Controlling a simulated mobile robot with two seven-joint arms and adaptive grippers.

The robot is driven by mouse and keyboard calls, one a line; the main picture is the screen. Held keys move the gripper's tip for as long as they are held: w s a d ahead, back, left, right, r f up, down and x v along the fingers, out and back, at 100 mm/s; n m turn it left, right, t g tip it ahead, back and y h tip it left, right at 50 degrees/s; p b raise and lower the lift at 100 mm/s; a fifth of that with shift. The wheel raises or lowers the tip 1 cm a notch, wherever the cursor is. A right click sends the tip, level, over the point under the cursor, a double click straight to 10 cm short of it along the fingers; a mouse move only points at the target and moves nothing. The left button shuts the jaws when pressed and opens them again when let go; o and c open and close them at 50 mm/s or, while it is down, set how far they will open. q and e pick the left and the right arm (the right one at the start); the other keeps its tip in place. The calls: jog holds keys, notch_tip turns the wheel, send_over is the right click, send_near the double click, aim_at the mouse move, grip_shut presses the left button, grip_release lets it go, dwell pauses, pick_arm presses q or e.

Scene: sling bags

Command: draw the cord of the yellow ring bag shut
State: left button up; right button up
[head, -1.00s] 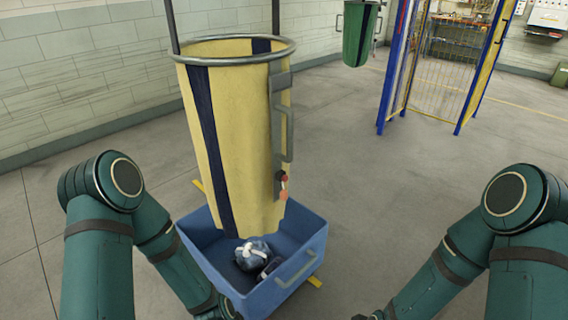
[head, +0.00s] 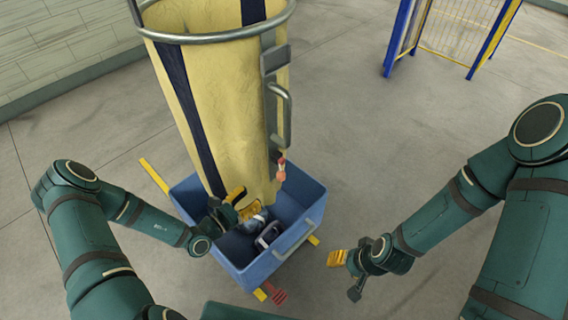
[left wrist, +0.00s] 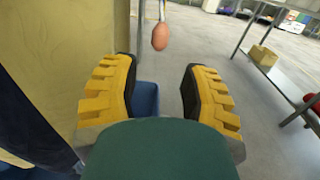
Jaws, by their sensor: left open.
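The yellow ring bag (head: 225,100), with dark blue stripes, hangs from a metal ring (head: 215,38). Its lower end is over a blue bin. A cord end with a reddish bead (head: 281,176) hangs at its right side, below a metal handle. In the left wrist view the orange bead (left wrist: 160,37) hangs on a pale cord (left wrist: 162,10) just beyond the gap between the fingers. My left gripper (head: 235,206) is open at the bag's lower front; its fingers (left wrist: 160,95) hold nothing. My right gripper (head: 345,274) appears open and empty, right of the bin.
The blue bin (head: 307,216) holds dark and pale items (head: 268,234). A red object (head: 276,295) is near its front. A blue and yellow frame (head: 400,38) stands behind on the right.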

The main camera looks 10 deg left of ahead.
aim_at(278, 176)
pick_arm(q)
jog(key=b+x, duration=0.1)
jog(key=x, duration=1.2)
jog(key=shift+w+d+b, duration=0.15)
jog(key=shift+d+b, duration=0.15)
jog(key=shift+b, duration=0.05)
